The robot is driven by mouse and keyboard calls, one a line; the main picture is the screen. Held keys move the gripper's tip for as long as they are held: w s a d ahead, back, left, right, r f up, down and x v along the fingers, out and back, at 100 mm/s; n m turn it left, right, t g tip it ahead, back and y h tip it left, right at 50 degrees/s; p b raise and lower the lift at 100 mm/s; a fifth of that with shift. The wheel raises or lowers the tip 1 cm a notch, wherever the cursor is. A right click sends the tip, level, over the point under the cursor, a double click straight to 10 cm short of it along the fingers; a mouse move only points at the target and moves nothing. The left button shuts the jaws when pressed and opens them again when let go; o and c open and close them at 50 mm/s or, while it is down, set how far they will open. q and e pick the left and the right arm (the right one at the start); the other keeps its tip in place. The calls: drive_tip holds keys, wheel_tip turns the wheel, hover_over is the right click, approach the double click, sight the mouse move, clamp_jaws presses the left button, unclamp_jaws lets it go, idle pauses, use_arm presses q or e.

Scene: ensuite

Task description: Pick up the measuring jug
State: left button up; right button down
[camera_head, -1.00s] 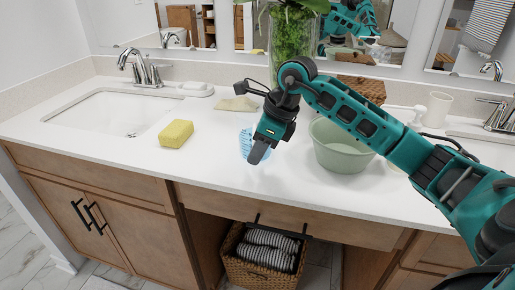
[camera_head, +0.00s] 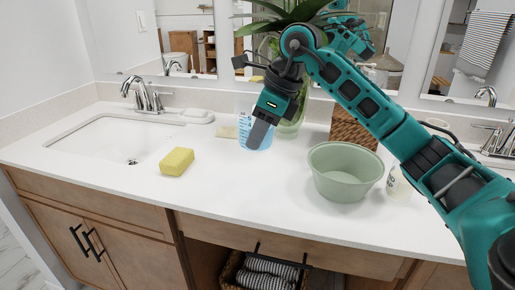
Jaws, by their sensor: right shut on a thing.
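The measuring jug (camera_head: 246,134) is clear with blue markings. It is in the middle of the head view, above or at the back of the white counter. My right gripper (camera_head: 259,138) comes down over it from above and is shut on it. The gripper and wrist hide part of the jug, and I cannot tell how far it is off the counter. My left gripper is not in view.
A yellow sponge (camera_head: 177,161) lies left of the jug, beside the left sink (camera_head: 105,138). A green basin (camera_head: 344,172) stands to the right. A wicker basket (camera_head: 352,128) and a plant (camera_head: 290,14) are behind. The counter's front middle is clear.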

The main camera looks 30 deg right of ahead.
drive_tip(key=shift+r+p, duration=0.55)
drive_tip(key=shift+r, duration=3.5)
drive_tip(key=shift+a, duration=0.1)
